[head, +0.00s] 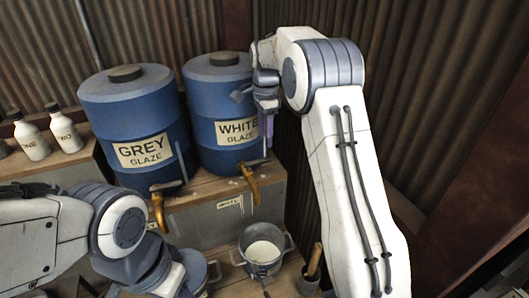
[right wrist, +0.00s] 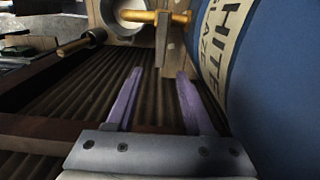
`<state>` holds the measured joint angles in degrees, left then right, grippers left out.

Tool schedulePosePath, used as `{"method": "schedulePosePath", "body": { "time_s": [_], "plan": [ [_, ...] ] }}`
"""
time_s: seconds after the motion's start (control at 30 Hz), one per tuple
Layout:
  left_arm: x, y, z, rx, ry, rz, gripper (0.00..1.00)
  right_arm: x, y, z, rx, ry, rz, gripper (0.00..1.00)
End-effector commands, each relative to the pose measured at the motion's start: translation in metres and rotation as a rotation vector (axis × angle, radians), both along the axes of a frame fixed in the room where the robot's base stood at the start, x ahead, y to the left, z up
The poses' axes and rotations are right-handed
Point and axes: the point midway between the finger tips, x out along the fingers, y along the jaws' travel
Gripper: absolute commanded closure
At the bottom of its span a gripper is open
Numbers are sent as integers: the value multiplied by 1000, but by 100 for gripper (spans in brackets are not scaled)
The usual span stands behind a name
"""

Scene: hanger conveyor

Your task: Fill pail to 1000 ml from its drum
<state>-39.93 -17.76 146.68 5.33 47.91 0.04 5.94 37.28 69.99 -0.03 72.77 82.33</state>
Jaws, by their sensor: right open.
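Two blue drums stand side by side, one labelled grey glaze (head: 137,125) and one white glaze (head: 218,110). The grey drum's brass tap (head: 158,210) and the white drum's brass tap (head: 250,182) point down at the front. A grey metal pail (head: 279,262) holds white liquid below the white tap; its level in ml cannot be read. My right gripper (head: 267,125) is beside the white drum's right side; in the right wrist view its purple fingers (right wrist: 158,78) are apart and empty, with the drum (right wrist: 275,70) close right. My left gripper's fingers are hidden at the bottom.
Another grey pail (head: 196,268) is partly hidden behind my left arm. A cup (head: 308,282) with a wooden-handled tool stands right of the white pail. White bottles (head: 66,133) stand on the left shelf. Corrugated walls (head: 430,90) close off the back and right.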

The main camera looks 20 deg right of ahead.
Motion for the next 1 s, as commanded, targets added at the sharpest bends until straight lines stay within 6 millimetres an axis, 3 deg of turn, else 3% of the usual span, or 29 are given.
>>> {"method": "schedulePosePath", "body": {
  "time_s": [0.2, 0.4, 0.8, 0.93, 1.0],
  "plan": [
    [0, 0, 13, 0, 0, -2, 50, -1, 1, -41, 1, 6, 3, 48],
    [0, 0, 20, 0, 0, -4, 50, -1, 1, -67, 1, 3, 4, 48],
    [0, 0, 21, 0, 0, -4, 50, 0, 1, -76, 0, -1, 4, 48],
    [0, 0, 21, 0, 0, -4, 50, 0, 1, -76, 0, -1, 4, 97],
    [0, 0, 21, 0, 0, -4, 50, 0, 1, -76, 0, -1, 4, 100]
  ]
}}
